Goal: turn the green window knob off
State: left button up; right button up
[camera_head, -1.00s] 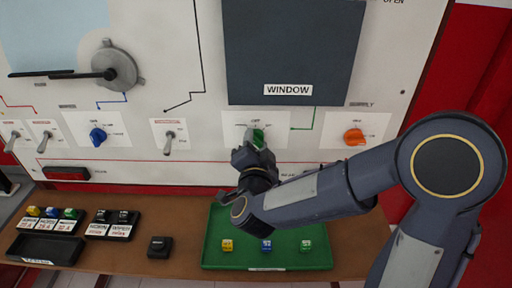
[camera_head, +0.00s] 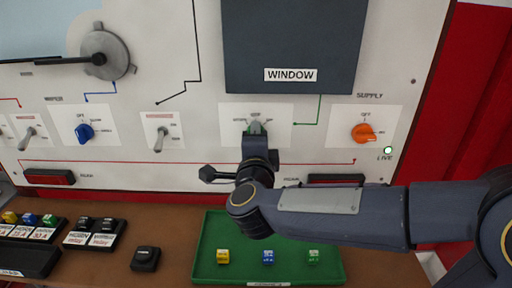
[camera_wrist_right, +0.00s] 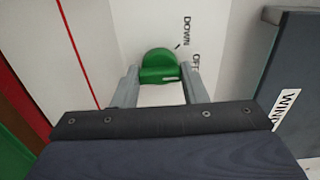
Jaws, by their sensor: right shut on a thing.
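The green window knob (camera_wrist_right: 159,62) sits on a white label plate on the panel, under the dark window screen. In the wrist view it is between the two fingers of my right gripper (camera_wrist_right: 160,88), which is shut on it. A pale mark shows on the knob's edge, and the words DOWN and OFF are printed beside it. In the head view my right gripper (camera_head: 255,132) covers most of the knob, so its setting is hard to tell there. My left gripper is not in view.
The dark window screen (camera_head: 292,40) is above the knob. An orange supply knob (camera_head: 364,133) is to the right, with a lit lamp (camera_head: 388,150) near it. A blue knob (camera_head: 84,133) and a toggle switch (camera_head: 160,140) are left. A green tray (camera_head: 213,268) lies below.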

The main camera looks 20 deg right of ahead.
dwell(0.3)
jog(key=o, duration=1)
jog(key=v, duration=0.8)
